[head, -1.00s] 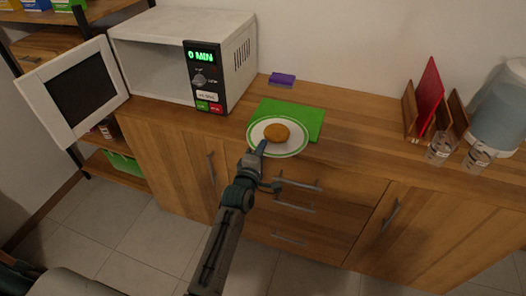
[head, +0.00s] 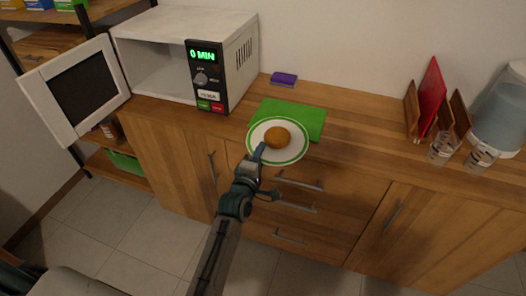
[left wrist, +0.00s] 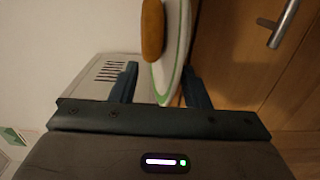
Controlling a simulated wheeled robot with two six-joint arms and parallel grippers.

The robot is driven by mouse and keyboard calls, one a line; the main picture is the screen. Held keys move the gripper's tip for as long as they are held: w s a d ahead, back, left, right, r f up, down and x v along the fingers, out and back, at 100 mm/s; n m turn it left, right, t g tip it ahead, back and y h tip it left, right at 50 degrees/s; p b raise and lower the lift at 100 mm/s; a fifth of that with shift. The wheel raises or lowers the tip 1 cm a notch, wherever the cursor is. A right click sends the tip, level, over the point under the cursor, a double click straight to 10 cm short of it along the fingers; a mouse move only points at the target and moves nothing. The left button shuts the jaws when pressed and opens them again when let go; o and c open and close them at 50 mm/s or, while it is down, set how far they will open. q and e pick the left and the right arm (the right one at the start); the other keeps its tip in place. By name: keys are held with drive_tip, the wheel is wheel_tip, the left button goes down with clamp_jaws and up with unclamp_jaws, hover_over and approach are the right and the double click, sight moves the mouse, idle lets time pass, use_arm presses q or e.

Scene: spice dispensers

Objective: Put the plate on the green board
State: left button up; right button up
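The white plate (head: 258,153) with a green ring carries a round brown bun (head: 277,138). In the head view it overlaps the front of the flat green board (head: 303,117) and reaches past the counter's front edge. I cannot tell whether it touches the board. My left gripper (head: 261,153) is at the plate's front rim. In the left wrist view the plate (left wrist: 176,45), seen nearly edge-on, stands between my open left fingers (left wrist: 160,85). It is close to the right finger, with a gap to the left one. My right gripper is out of view.
An open microwave (head: 180,30) stands left of the board, its door (head: 75,92) swung out. A purple sponge-like block (head: 284,79) lies behind the board. At right are a wooden rack with a red board (head: 430,98), two glasses (head: 441,149) and a clear container (head: 500,108).

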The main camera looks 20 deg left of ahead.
use_arm(q)
drive_tip(key=s+b, duration=0.1)
drive_tip(key=s, duration=0.8)
drive_tip(key=shift+s+r, duration=0.15)
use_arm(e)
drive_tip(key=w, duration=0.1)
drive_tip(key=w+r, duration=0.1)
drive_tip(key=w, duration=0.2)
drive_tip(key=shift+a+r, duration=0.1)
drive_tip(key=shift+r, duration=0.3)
use_arm(q)
drive_tip(key=shift+a, duration=0.15)
